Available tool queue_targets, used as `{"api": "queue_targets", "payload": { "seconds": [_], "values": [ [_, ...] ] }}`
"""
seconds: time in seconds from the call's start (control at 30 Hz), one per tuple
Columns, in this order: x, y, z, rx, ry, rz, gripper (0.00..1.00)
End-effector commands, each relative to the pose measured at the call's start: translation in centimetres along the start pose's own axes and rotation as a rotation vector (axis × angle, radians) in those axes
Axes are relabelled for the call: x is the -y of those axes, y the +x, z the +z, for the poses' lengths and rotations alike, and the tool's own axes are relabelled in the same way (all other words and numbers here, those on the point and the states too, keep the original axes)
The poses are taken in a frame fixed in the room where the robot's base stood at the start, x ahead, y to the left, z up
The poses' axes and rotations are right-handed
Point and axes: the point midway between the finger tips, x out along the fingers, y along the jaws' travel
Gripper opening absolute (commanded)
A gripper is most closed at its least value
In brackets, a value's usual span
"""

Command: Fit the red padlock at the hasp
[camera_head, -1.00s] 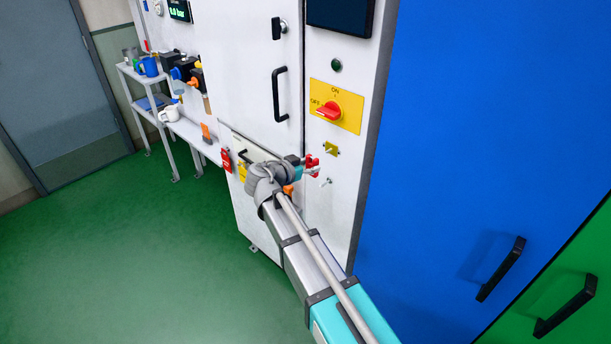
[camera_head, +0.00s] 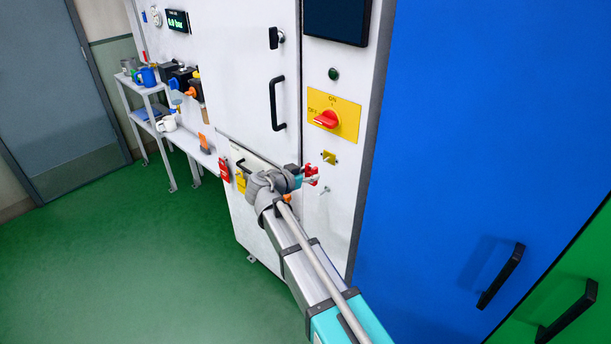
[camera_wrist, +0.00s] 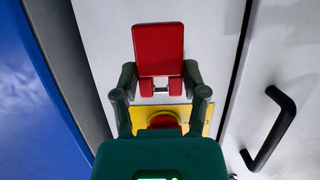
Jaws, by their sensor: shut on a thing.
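My gripper (camera_head: 303,175) is shut on the red padlock (camera_wrist: 158,50), with one finger on each side of it in the wrist view. The padlock (camera_head: 312,171) also shows at the gripper's tip in the head view. Its metal shackle (camera_wrist: 161,90) shows in part between the fingers. I cannot make out the hasp in the wrist view.
A red rotary switch (camera_head: 327,118) on a yellow plate (camera_head: 346,112) sits above the hasp. A small metal peg (camera_head: 325,190) is below. Black door handles (camera_head: 277,103) stick out left. A red tag (camera_head: 224,169) hangs lower left. A blue cabinet (camera_head: 440,130) stands right.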

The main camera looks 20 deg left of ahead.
Motion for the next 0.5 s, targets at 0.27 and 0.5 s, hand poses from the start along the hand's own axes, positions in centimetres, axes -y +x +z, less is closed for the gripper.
{"api": "queue_targets", "payload": {
  "seconds": [0.27, 0.5],
  "values": [
    [0.0, 1.9, -0.6, 0.000, 0.000, 0.003, 0.00],
    [0.0, 3.1, -1.0, 0.000, 0.000, 0.001, 0.00]
  ]
}}
